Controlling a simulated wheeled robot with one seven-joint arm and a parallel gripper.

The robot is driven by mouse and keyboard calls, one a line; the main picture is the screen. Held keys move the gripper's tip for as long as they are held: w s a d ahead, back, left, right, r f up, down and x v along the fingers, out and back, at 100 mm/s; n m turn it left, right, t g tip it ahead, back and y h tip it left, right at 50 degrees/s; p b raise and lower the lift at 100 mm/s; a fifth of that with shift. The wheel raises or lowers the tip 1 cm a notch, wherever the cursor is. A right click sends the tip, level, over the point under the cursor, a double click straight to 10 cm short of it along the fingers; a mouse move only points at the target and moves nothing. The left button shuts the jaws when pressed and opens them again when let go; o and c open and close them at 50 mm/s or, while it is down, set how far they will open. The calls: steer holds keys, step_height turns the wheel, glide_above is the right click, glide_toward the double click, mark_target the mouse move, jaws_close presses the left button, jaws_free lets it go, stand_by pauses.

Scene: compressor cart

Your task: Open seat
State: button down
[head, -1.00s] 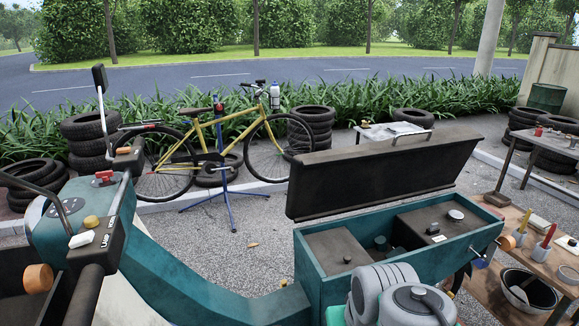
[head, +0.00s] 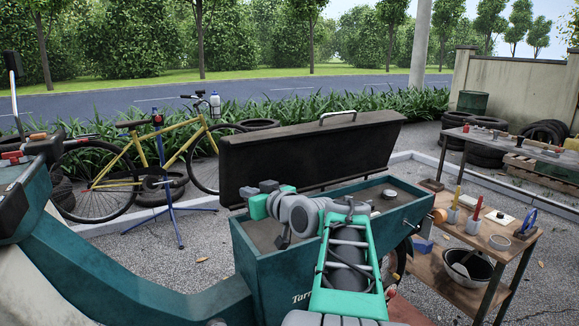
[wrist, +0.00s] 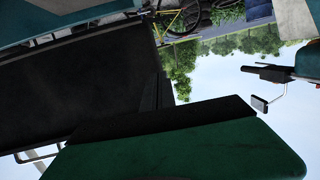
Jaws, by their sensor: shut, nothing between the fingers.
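The seat (head: 300,157) is a long dark lid standing raised, roughly upright, along the far side of the teal storage box (head: 262,278). A metal handle (head: 338,117) shows on its top edge. The box's inside is exposed. My gripper (head: 261,204) is at the left end of the box, in front of the lid's lower left part. It is shut and empty; its fingertips are not clear, and I cannot tell whether it touches the lid. In the wrist view, which is upside down, the dark seat (wrist: 80,85) fills the left and a dark green shape fills the bottom.
My arm covers the box's middle. At left is the scooter's teal front (head: 20,195). A wooden workbench (head: 505,245) with tools and a bucket (head: 470,265) stands close at right. A yellow bicycle (head: 150,165) on a blue stand is behind left. Open gravel lies between.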

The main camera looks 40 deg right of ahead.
steer(key=s+d+r+t+h+b, duration=0.15)
steer(key=s+d, duration=0.25)
steer(key=d, duration=0.5)
steer(key=m+t+h, duration=0.2)
steer(key=t, duration=0.1)
glide_toward(287, 135)
steer(key=p+x, duration=0.4)
steer(key=x, duration=0.2)
steer(key=shift+w+d, duration=0.25)
steer(key=shift+w, duration=0.1)
